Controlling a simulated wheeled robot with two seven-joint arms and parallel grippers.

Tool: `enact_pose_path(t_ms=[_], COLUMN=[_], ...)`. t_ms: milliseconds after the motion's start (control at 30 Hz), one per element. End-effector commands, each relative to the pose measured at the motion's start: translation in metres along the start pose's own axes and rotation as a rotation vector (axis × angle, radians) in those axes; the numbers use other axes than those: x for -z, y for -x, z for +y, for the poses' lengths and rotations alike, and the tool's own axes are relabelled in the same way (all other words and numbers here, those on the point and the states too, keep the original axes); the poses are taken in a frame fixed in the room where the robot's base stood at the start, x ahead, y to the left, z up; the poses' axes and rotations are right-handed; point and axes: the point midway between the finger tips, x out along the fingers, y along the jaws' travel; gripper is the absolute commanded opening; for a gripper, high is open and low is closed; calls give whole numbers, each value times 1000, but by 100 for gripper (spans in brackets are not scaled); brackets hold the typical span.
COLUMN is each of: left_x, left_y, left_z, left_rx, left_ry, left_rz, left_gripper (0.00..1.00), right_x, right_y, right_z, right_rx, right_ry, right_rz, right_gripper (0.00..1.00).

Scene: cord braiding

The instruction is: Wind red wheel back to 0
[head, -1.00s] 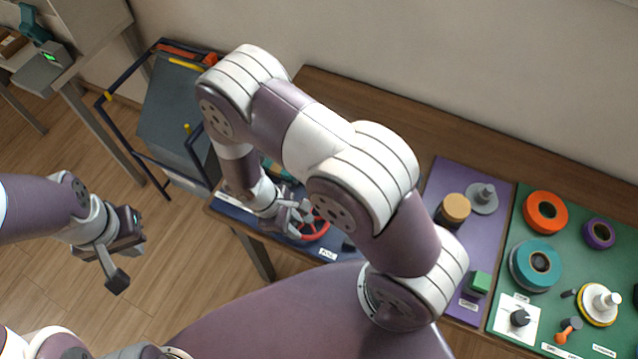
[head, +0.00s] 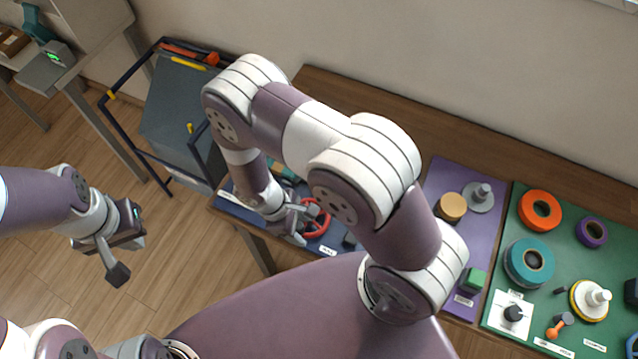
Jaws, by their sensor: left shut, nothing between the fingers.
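The red wheel (head: 325,222) sits on the dark blue mat (head: 233,208) at the left end of the bench, partly hidden by my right gripper. My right gripper (head: 304,222) is at the wheel's left side, its fingers overlapping the rim in the picture. I cannot tell whether the fingers touch or grip it. The wheel's scale or marking cannot be read. My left gripper (head: 118,274) is shut and empty, away from the bench over the floor at the left.
A purple mat (head: 447,177) with a tan-topped cylinder (head: 452,207) and green block (head: 475,278) lies right of my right arm. A green mat (head: 575,262) holds an orange roll (head: 540,210), a teal roll (head: 529,263) and knobs. A dark cart (head: 178,115) stands behind left.

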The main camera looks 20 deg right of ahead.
Motion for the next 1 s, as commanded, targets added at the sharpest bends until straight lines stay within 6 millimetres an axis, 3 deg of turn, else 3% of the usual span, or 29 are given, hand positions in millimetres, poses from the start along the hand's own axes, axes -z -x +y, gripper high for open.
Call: enact_pose_path(t_ms=[300,367,700,833,1000], left_x=[0,0,-2,-2,-2], left_y=[-1,-3,-15,-16,-16], left_z=[0,0,0,0,0], left_rx=[0,0,0,0,0], left_ry=[0,0,0,0,0], left_rz=[0,0,0,0,0], left_gripper=[0,0,0,0,0], right_x=[1,1,1,1,0], right_y=[6,16,103,121,127], right_z=[0,1,0,0,-1], right_rx=[-1,-3,-2,-1,1], right_ry=[-2,-1,0,0,0], right_rz=[2,4,6,3,0], right_gripper=[56,56,56,56,56])
